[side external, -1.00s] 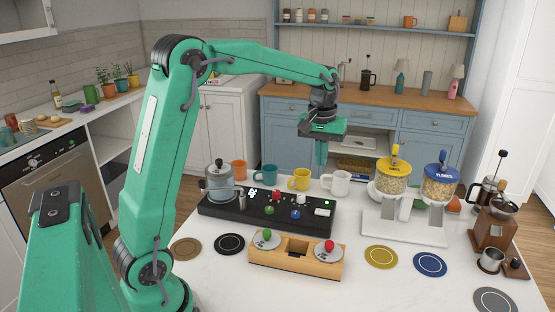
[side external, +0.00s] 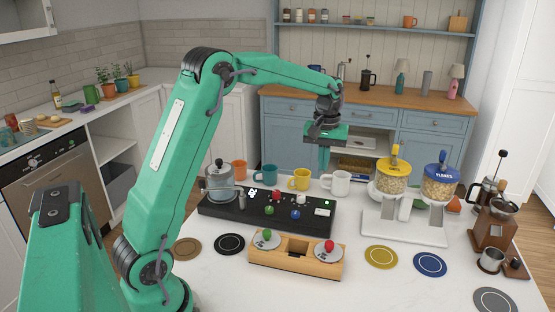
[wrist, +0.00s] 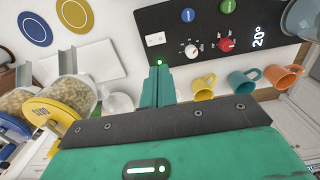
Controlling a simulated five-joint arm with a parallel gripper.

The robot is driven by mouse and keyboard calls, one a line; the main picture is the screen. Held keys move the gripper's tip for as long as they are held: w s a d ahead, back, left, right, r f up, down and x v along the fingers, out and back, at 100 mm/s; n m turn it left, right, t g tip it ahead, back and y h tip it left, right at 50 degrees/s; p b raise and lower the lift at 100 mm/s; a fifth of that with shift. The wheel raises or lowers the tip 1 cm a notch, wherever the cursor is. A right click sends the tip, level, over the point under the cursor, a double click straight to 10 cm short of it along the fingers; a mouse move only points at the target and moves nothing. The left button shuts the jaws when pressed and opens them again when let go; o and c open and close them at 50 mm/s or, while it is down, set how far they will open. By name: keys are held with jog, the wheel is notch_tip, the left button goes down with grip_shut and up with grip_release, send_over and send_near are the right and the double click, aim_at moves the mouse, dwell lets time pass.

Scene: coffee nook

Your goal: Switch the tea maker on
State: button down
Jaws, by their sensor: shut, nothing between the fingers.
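The tea maker is a black base (side external: 215,208) with a glass kettle (side external: 220,184) at its left end. Its panel (wrist: 205,50) carries a white switch (wrist: 155,38), also in the side view (side external: 322,211). A small green light (wrist: 159,62) glows near the switch. My gripper (side external: 324,171) is shut and empty, pointing down above the area behind the panel's right end. Its fingertips (wrist: 160,70) appear near the light.
A white mug (side external: 337,183) stands close to my fingers, with yellow (side external: 299,180), teal (side external: 267,174) and orange (side external: 239,170) mugs in a row to its left. Two cereal dispensers (side external: 393,178) stand right. A wooden holder (side external: 270,262) with two round pieces sits in front.

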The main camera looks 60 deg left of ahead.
aim_at(319, 211)
notch_tip(319, 211, down, 14)
jog(key=shift+r, duration=0.1)
dwell(0.6)
